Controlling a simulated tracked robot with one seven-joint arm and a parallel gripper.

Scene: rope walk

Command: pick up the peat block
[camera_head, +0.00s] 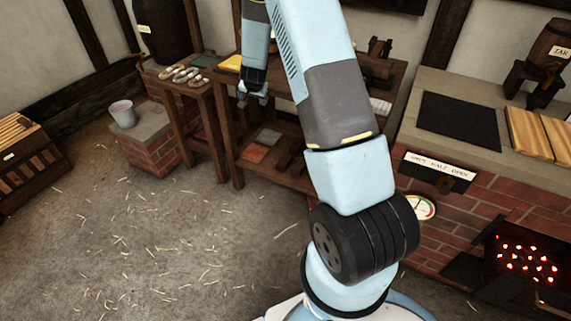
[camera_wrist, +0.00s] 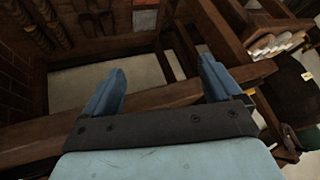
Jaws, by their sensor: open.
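I cannot pick out the peat block for certain in either view. The low shelf of the wooden bench (camera_head: 240,165) holds a flat reddish piece (camera_head: 255,153), a grey piece (camera_head: 268,137) and dark brown shapes, partly hidden by my arm. My gripper (camera_head: 254,92) hangs at the front of the bench. In the wrist view my gripper (camera_wrist: 160,84) is open, its two blue fingers wide apart. Nothing is held between them.
A small side table (camera_head: 185,85) with pale hanks stands left of the bench. A grey bucket (camera_head: 123,113) sits on a brick block. A brick hearth with glowing embers (camera_head: 527,262) and a counter with a black slab (camera_head: 460,122) are at right. The straw-strewn floor at left is clear.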

